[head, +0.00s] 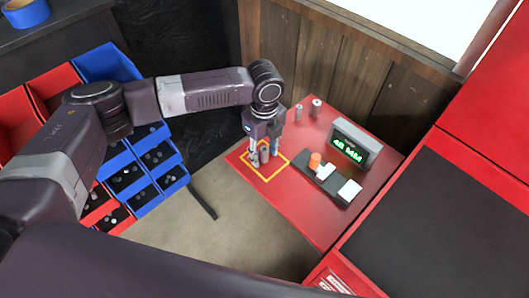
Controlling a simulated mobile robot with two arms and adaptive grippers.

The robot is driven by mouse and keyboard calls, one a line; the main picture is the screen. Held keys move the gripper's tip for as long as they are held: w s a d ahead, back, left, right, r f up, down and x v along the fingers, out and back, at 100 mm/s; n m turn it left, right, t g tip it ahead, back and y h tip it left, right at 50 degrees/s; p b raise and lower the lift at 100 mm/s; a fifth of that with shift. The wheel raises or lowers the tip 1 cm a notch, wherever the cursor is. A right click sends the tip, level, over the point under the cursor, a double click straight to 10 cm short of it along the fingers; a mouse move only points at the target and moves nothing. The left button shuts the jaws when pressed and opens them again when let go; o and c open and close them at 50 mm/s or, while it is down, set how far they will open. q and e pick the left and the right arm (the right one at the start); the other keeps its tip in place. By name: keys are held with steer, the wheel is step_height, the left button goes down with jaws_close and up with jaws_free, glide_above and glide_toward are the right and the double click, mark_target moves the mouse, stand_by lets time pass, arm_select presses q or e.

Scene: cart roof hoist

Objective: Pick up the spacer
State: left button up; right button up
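My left gripper (264,156) points down over the yellow-outlined square (279,171) on the red table (310,222). A small grey cylinder, seemingly the spacer (265,152), stands upright between its fingers within the square. The fingers are on either side of it; whether they touch it is too small to tell. Two other small grey cylinders stand near the back of the table, one at the left (299,112) and one at the right (316,107). My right gripper is not in view.
A display (354,145) with green digits stands at the right. Before it is a dark strip (318,178) with an orange cylinder (315,160) and white blocks. Red and blue bins (127,178) with small parts are at the left. The table's front part is clear.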

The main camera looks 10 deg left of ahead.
arm_select(q)
jaws_close()
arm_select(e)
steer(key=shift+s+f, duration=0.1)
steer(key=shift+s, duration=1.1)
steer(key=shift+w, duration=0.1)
